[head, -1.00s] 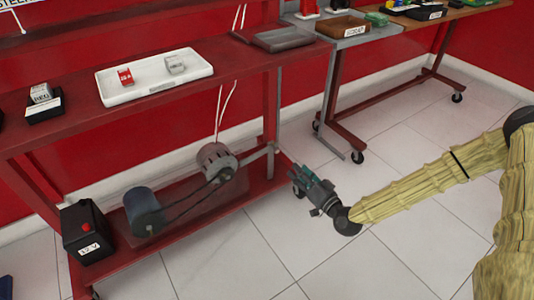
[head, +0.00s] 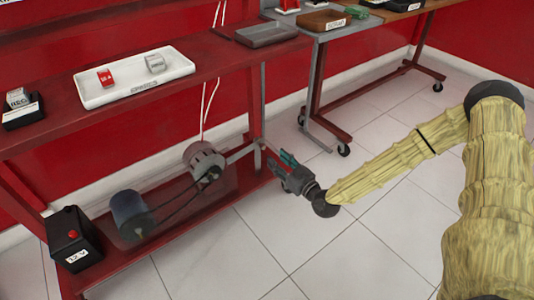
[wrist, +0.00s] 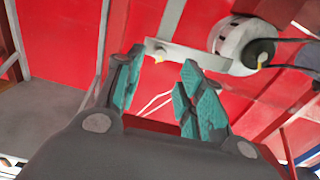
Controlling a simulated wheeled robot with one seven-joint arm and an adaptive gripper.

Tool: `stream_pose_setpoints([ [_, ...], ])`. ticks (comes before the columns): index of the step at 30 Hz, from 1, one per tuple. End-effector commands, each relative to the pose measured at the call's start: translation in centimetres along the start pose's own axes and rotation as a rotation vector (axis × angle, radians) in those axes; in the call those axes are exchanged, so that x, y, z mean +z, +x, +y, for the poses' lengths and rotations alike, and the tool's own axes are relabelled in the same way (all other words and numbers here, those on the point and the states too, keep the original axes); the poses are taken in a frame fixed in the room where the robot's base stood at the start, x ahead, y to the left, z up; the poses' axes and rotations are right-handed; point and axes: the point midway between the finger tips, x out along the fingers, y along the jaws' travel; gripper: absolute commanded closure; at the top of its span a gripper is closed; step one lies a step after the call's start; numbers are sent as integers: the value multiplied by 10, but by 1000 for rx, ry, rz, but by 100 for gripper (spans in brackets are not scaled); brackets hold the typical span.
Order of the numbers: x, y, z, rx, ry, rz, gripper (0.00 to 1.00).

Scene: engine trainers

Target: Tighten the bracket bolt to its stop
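The alternator (head: 205,160) sits on the low red shelf with a grey slotted bracket arm (head: 241,153) reaching right from it to the bench leg. In the wrist view the bracket (wrist: 190,54) runs from an upright strip to the alternator (wrist: 232,42). A small yellowish bolt head (wrist: 158,57) shows at its left end, beyond and between my fingertips. My gripper (head: 281,164) is right of the bracket's outer end and apart from it. In the wrist view its teal-padded fingers (wrist: 158,75) are spread with nothing between them.
A blue cylinder (head: 129,212) is belted to the alternator. A black 12 V battery box (head: 73,238) stands left of it. The bench top (head: 120,118) overhangs the shelf, with a white tray (head: 135,92) on it.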

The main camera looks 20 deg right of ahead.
Motion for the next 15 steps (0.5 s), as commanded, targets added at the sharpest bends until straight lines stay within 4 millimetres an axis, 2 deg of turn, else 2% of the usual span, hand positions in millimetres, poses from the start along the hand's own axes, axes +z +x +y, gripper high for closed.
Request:
stream_pose_setpoints([
  [6, 3, 36, 0, 0, 0, 2, 62],
  [15, 1, 63, 0, -1, 1, 0, 62],
])
